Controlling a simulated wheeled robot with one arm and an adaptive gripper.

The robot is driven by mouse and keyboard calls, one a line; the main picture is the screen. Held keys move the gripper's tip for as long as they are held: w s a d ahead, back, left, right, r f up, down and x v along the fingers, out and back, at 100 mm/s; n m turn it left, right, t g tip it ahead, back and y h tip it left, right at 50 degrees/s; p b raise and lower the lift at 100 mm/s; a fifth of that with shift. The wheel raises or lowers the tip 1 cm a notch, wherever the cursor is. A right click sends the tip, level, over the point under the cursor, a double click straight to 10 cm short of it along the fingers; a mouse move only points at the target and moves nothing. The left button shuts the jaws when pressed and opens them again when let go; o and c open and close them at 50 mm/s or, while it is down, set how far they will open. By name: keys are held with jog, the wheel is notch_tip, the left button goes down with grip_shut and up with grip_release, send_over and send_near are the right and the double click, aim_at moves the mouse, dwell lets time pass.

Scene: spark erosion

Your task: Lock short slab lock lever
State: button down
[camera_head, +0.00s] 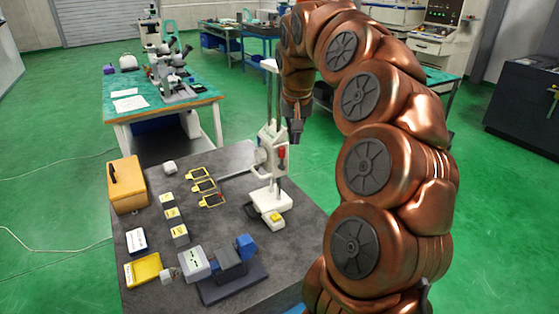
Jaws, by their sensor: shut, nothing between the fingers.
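A white upright stand (267,190) with a tall column rises near the right edge of the dark grey table. A small red part (282,153) shows on its right side; I cannot tell for sure whether it is the short slab lock lever, nor its lock position. My gripper (295,138) is shut and empty, pointing down just above and right of the red part. I cannot tell whether they touch. My copper-coloured arm arches in from the right.
The grey table (150,225) holds a wooden box (127,185), several small pale blocks, yellow-framed pieces (203,186), a yellow case (143,270) and a blue-and-grey vise (230,263). A teal bench (118,83) with microscopes stands behind. Green floor is open at left.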

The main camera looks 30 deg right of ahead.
jog(key=shift+f+b, duration=0.7)
jog(key=shift+f, duration=0.25)
jog(key=shift+a, duration=0.2)
